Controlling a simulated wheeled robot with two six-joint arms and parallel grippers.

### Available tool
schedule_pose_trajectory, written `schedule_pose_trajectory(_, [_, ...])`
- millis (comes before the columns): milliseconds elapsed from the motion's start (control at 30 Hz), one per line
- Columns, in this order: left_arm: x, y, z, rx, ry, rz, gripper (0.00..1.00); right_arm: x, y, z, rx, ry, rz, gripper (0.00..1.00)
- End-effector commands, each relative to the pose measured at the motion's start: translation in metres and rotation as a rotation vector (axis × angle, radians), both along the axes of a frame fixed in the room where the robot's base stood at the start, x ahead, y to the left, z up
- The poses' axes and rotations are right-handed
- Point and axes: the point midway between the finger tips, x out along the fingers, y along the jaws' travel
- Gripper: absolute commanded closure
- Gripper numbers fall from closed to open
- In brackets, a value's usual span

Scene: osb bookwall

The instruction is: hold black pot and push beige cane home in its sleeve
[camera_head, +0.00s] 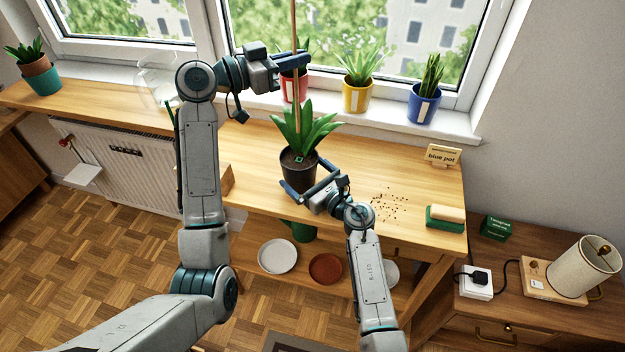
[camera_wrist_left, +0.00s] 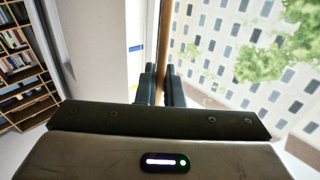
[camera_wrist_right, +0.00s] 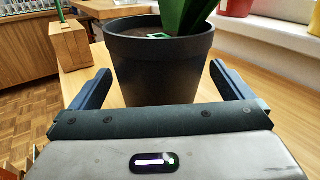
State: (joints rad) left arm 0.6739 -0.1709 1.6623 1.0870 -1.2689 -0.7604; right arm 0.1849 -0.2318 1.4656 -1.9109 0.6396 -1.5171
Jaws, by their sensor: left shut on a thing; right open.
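The black pot (camera_head: 299,180) with a green leafy plant stands on the wooden bench; it also fills the middle of the right wrist view (camera_wrist_right: 155,72). A small green sleeve (camera_head: 300,159) sits in its soil. My right gripper (camera_head: 311,178) is open, with one finger on each side of the pot and gaps visible in the right wrist view. My left gripper (camera_head: 304,61) is shut on the beige cane (camera_head: 296,100), high above the pot. The cane is near upright.
Red (camera_head: 290,90), yellow (camera_head: 357,98) and blue (camera_head: 422,107) plant pots line the windowsill behind. A "blue pot" sign (camera_head: 442,155), scattered crumbs (camera_head: 388,204) and a brush (camera_head: 446,217) lie right on the bench. A wooden block (camera_wrist_right: 69,46) stands left of the black pot.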

Motion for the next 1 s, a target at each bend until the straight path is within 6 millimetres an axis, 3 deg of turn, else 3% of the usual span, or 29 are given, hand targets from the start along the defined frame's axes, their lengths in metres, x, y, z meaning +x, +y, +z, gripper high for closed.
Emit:
schedule_pose_trajectory(233, [0.000,0.000,0.000,0.000,0.000,0.000,1.00,0.001,0.000,0.000,0.000,0.000,0.000,0.00])
schedule_pose_trajectory(400, [0.000,0.000,0.000,0.000,0.000,0.000,1.00,0.000,0.000,0.000,0.000,0.000,0.000,0.33])
schedule_pose_trajectory(500, [0.000,0.000,0.000,0.000,0.000,0.000,1.00,0.000,0.000,0.000,0.000,0.000,0.000,0.48])
schedule_pose_trajectory(833, [0.001,0.001,0.017,0.004,0.002,-0.180,1.00,0.000,0.000,0.000,-0.001,0.001,0.000,0.48])
schedule_pose_trajectory(1000, [0.000,0.001,-0.009,0.003,0.005,-0.205,1.00,0.000,0.000,-0.001,-0.001,0.001,0.000,0.48])
